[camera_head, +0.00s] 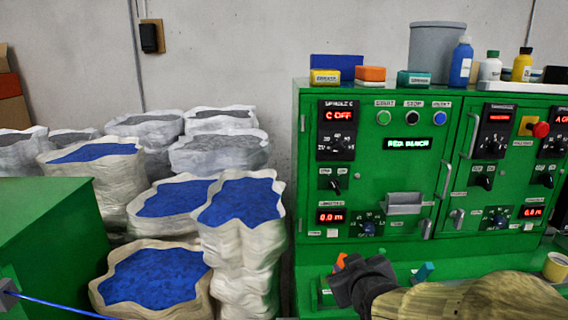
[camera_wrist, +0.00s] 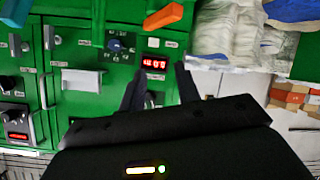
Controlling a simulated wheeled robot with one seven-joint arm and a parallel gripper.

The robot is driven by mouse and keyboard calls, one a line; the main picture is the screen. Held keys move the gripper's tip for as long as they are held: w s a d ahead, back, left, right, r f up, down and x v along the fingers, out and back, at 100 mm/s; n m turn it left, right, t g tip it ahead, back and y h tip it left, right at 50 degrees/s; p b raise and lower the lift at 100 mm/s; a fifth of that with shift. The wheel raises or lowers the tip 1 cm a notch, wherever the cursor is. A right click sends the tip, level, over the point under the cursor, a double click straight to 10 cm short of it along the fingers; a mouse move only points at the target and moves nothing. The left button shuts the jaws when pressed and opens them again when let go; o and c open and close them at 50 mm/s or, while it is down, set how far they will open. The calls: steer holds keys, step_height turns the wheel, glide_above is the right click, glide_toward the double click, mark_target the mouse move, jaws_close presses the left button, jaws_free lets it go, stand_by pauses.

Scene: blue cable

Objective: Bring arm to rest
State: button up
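My gripper (camera_head: 348,282) is low in the head view, in front of the green control cabinet (camera_head: 370,90), with my tan-sleeved arm reaching in from the lower right. In the wrist view, the two dark fingers of my gripper (camera_wrist: 159,82) stand apart with nothing between them. The cabinet front with its dial and red display (camera_wrist: 155,63) shows beyond them. A blue cable (camera_head: 60,306) runs at the lower left of the head view, well apart from my gripper.
Several white sacks of blue granules (camera_head: 240,204) stand left of the cabinet. A green box-like body (camera_head: 50,225) is at the left edge. An orange piece (camera_head: 339,262) and a teal piece (camera_head: 423,272) are close to my gripper. Bottles (camera_head: 461,62) and a grey bin (camera_head: 436,50) stand on top.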

steer(key=s+f+m+g+p, duration=0.4)
steer(key=s+f+g, duration=0.5)
steer(key=s, duration=0.3)
steer(key=shift+s+d+f+g+p, duration=0.2)
steer(key=shift+g+p, duration=0.3)
steer(key=shift+g, duration=0.1)
